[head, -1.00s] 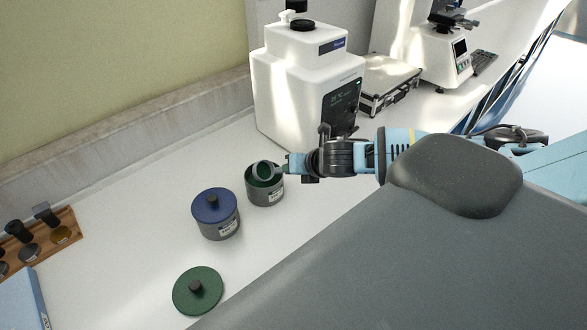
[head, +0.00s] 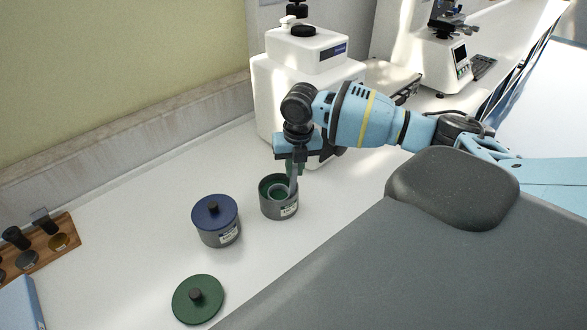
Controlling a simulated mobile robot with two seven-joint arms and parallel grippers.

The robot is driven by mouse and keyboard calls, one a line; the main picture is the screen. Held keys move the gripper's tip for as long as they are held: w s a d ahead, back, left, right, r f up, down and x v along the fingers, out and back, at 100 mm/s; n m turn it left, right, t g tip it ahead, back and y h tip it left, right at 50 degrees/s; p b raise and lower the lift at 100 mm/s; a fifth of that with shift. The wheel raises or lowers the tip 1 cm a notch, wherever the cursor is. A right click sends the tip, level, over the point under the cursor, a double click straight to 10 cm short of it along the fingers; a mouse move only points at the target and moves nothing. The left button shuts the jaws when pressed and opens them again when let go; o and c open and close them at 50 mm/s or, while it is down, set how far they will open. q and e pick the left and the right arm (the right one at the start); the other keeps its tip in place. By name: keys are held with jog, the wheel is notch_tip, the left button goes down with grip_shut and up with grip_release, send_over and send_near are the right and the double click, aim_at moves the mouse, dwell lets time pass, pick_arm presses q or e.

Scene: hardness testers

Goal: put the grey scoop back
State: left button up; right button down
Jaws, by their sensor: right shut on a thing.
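The grey scoop (head: 293,181) is held by its handle in my right gripper (head: 291,160). The handle runs steeply down, and the scoop's round bowl (head: 278,191) is inside the mouth of an open grey jar (head: 279,209) with a green interior. Whether the bowl touches the jar's inside or contents I cannot tell. My right gripper is shut, points downward and sits just above the jar's rim; its fingertips are partly hidden. My left gripper is not in view.
A grey jar with a blue lid (head: 214,210) stands left of the open jar. A green lid (head: 198,299) lies on the white bench nearer me. A white tester (head: 270,95) stands behind my right arm. A wooden rack (head: 47,258) is at far left.

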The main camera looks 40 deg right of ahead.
jog(key=shift+r+g, duration=0.1)
jog(key=shift+g, duration=0.4)
